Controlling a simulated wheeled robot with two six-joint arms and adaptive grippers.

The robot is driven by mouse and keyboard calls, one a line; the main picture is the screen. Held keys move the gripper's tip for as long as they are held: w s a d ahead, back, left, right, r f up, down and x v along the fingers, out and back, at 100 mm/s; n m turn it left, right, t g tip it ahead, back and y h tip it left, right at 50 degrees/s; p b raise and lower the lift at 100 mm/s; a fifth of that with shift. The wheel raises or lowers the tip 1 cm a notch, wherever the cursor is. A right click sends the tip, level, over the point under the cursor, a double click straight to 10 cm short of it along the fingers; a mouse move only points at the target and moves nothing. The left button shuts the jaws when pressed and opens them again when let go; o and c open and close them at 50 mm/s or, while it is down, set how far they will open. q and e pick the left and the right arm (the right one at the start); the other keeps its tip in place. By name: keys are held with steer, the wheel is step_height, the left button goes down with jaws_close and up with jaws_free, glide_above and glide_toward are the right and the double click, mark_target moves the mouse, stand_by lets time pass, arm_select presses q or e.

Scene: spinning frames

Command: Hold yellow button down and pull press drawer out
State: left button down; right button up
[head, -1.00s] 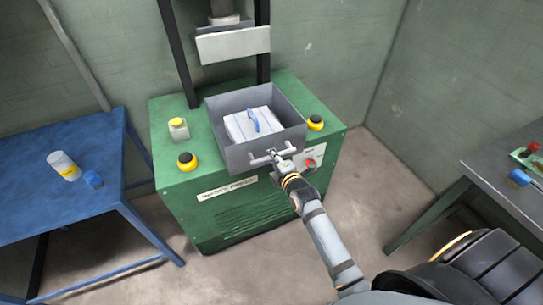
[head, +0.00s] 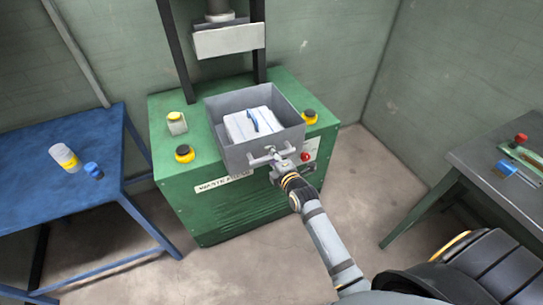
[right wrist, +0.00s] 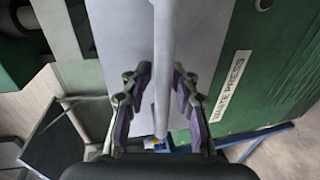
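The grey press drawer (head: 236,158) stands open-topped on the green press (head: 218,218), with a white bundle tied with a blue strap (head: 250,124) inside. Its light bar handle (head: 262,160) is on the front wall. My right gripper (right wrist: 160,76) is at this handle; in the right wrist view its two fingers stand apart, one on each side of the handle bar (right wrist: 164,50), with gaps visible. Yellow-topped round buttons sit on the press top at front left (head: 185,153) and right (head: 309,117); a pale box with a yellow top (head: 177,122) stands at back left. My left gripper is out of view.
The press plate (head: 230,41) hangs above and behind the drawer. A blue table (head: 50,190) at left holds a white-yellow bottle (head: 64,157) and a blue cap (head: 93,170). A grey table (head: 490,165) stands at right. The floor before the press is clear.

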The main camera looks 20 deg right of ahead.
steer(key=shift+o, duration=0.3)
steer(key=shift+f, duration=0.1)
steer(key=shift+s, duration=0.45)
steer(key=v, duration=1.1)
steer(key=s+d+f+m+g+h, duration=0.1)
steer(key=s+d+f+m+g, duration=0.2)
steer(key=f, duration=1.2)
steer(key=s+f+m+g, duration=0.3)
steer(key=s+f+m, duration=0.2)
steer(key=f, duration=1)
steer(key=s+d+f+m+g, duration=0.1)
steer(key=s+f+m+g, duration=0.1)
steer(key=s+f, duration=0.4)
steer(key=s+d+f+m+g, duration=0.1)
steer(key=s+f+m+g, duration=0.2)
steer(key=s+f, duration=0.4)
steer(key=s+d+f+m+g, duration=0.1)
steer(key=s+f+m+g, duration=0.2)
steer(key=s, duration=1.2)
step_height(320, 180, down, 4)
steer(key=shift+s+r+m, duration=0.15)
steer(key=shift+m, duration=0.95)
